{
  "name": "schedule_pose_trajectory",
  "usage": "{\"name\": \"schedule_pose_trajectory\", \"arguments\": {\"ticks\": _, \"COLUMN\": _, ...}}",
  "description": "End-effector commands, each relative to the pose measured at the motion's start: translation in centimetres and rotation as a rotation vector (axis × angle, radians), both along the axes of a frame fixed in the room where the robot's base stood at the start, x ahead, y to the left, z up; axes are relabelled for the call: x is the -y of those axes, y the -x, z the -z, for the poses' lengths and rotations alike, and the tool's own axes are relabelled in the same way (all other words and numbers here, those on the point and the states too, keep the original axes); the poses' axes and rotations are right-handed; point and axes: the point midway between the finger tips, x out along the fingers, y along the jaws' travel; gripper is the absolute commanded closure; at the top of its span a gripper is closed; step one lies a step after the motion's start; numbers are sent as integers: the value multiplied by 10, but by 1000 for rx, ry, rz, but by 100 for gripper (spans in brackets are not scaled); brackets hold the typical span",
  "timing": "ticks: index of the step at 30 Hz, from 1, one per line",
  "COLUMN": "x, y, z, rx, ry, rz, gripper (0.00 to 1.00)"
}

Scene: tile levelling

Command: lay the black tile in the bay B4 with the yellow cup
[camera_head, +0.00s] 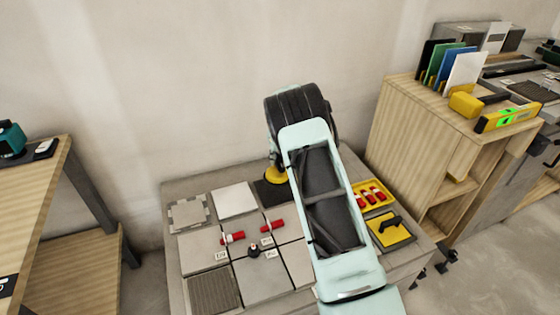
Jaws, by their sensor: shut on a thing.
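The black tile (266,196) shows as a dark square in the back row of the tile bed, right of a pale tile. The yellow cup (275,176) is at the tile's back edge, partly hidden by my arm. It looks as if it touches the tile, but I cannot tell whether the tile is seated or raised. My gripper (273,152) is just above the cup, mostly hidden behind my wrist, and shut on the cup. The bay labels are too small to read, so I cannot tell which bay is B4.
Pale and textured tiles fill much of the bed (172,268). Red clips (233,238) and a dark knob (254,251) stand at the joints. A yellow tray of red parts (376,187) and a yellow plate with a black handle (390,231) lie right. A wooden cabinet (405,125) stands close on the right.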

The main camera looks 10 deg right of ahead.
Motion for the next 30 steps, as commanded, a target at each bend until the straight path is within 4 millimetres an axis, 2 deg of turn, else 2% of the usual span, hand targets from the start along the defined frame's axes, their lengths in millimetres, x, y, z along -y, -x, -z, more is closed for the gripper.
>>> {"name": "schedule_pose_trajectory", "arguments": {"ticks": 8, "x": -4, "y": -6, "z": -1, "rx": 4, "ry": 0, "rz": 20, "gripper": 100}}
{"name": "schedule_pose_trajectory", "arguments": {"ticks": 14, "x": -4, "y": -6, "z": 7, "rx": 3, "ry": 0, "rz": 21, "gripper": 100}}
{"name": "schedule_pose_trajectory", "arguments": {"ticks": 30, "x": -3, "y": -6, "z": 60, "rx": 3, "ry": -1, "rz": 21, "gripper": 100}}
